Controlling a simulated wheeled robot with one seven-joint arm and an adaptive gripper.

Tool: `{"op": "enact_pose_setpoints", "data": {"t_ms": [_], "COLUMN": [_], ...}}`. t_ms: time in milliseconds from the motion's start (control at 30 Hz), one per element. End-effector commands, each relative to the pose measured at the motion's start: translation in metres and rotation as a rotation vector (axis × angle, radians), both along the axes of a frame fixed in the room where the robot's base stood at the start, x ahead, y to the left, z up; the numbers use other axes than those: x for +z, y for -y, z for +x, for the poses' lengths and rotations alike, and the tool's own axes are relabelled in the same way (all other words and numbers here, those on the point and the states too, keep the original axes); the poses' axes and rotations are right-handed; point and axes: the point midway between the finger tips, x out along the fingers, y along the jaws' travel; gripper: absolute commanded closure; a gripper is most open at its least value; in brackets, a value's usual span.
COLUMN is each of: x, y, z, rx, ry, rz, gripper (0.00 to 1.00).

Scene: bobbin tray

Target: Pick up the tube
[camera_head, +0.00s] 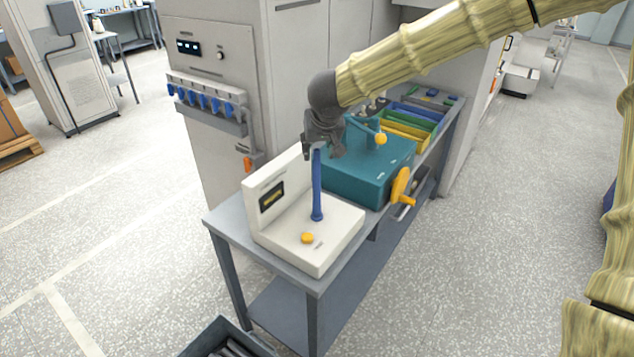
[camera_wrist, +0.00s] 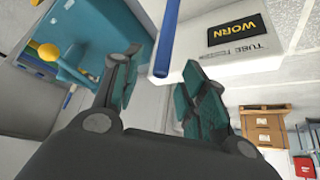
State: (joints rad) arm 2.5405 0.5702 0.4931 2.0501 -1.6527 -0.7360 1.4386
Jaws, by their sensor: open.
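A blue tube (camera_head: 317,190) stands upright on the base of a white stand (camera_head: 340,222). My gripper (camera_head: 322,150) is above it, pointing down, with the tube's top end close to the fingers. In the wrist view the tube (camera_wrist: 168,35) runs in from the top edge, and its near end shows just beyond the gap between the two teal-padded fingers (camera_wrist: 158,85). The fingers are apart and nothing is clasped. Whether the tube's end is between the fingertips or just short of them is hard to tell.
The white stand has an upright back panel with a dark "WORN" label (camera_wrist: 235,30) and a yellow button (camera_head: 307,238). A teal machine (camera_head: 365,175) with a yellow-handled crank (camera_head: 401,187) sits beside it on the grey bench (camera_head: 228,220). Coloured bins (camera_head: 405,132) stand behind.

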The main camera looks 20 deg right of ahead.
Motion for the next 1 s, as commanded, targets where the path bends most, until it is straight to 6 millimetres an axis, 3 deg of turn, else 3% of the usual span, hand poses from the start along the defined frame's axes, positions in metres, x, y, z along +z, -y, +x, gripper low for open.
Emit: {"op": "enact_pose_setpoints", "data": {"t_ms": [400,800,1000], "x": [-0.025,-0.030,-0.030], "y": [0.001,0.002,0.002], "z": [0.015,0.018,0.018], "rx": [0.000,-0.001,-0.001], "ry": [-0.002,0.000,0.000], "rz": [0.000,-0.001,-0.001], "gripper": [0.57,0.57,0.94]}}
